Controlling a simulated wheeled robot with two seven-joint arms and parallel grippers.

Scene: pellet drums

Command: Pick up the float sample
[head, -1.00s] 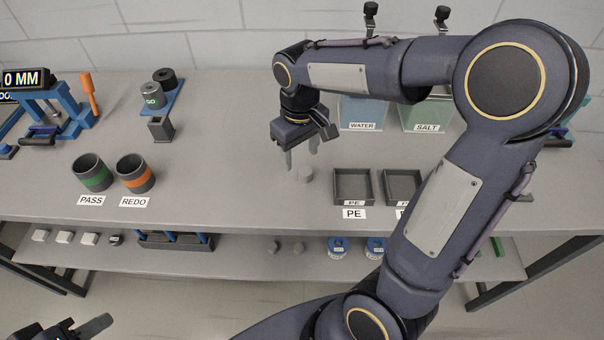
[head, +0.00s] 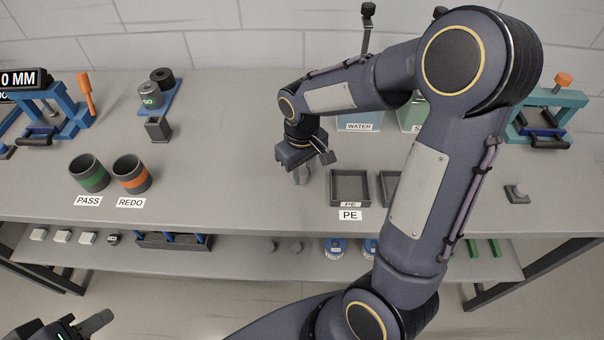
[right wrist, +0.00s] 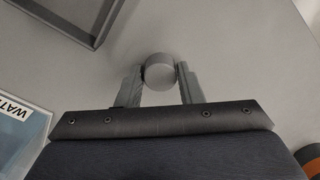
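The float sample looks to be the small grey cylinder (right wrist: 159,71), seen in the right wrist view between my right gripper's fingertips. My right gripper (head: 302,175) is low over the bench, just left of the PE tray, and also shows in the right wrist view (right wrist: 160,76). Its two fingers lie against both sides of the cylinder and look shut on it. In the head view the cylinder is mostly hidden by the gripper. My left gripper (head: 92,326) is partly in view at the bottom left, away from the bench; its opening is unclear.
The PE tray (head: 350,203) stands close right of my right gripper, with a second tray (head: 388,188) partly behind my arm. The WATER tank (head: 358,122) is behind. PASS (head: 89,173) and REDO (head: 132,174) cups stand left; the bench between is clear.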

